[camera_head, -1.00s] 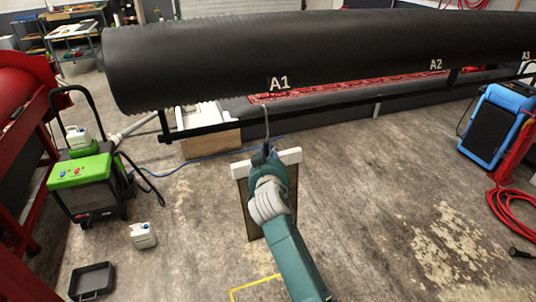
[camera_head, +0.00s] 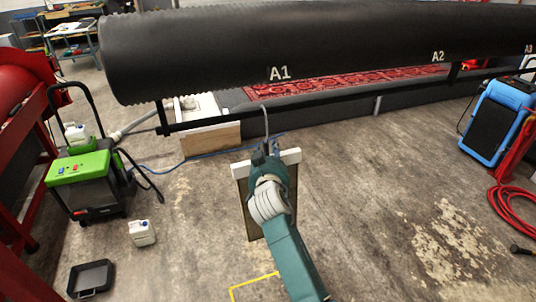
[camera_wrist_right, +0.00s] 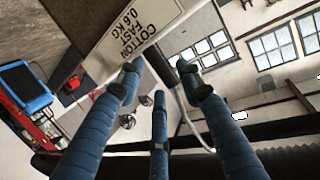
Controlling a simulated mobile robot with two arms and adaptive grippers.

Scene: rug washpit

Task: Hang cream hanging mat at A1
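The hanging mat (camera_head: 240,197) hangs upright in front of my right arm, mostly hidden by it. It looks brownish, with a white top bar (camera_head: 291,156) and a grey metal hook (camera_head: 266,120) rising above. My right gripper (camera_head: 268,150) is closed around the dark base of the hook. In the right wrist view, the gripper's blue fingers (camera_wrist_right: 158,72) flank that dark base, beside a white label (camera_wrist_right: 125,35) reading cotton. The A1 mark (camera_head: 279,73) is on the black roller; the hook tip overlaps the black rail (camera_head: 330,99) below it. Contact cannot be told. My left gripper is not in view.
The black roller (camera_head: 200,50) spans the top, with A2 and A3 farther right. A green machine (camera_head: 80,168), white jug (camera_head: 142,233) and black tray (camera_head: 91,277) stand left. A blue-black unit (camera_head: 492,125) and red hose (camera_head: 515,208) are right. Floor between is clear.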

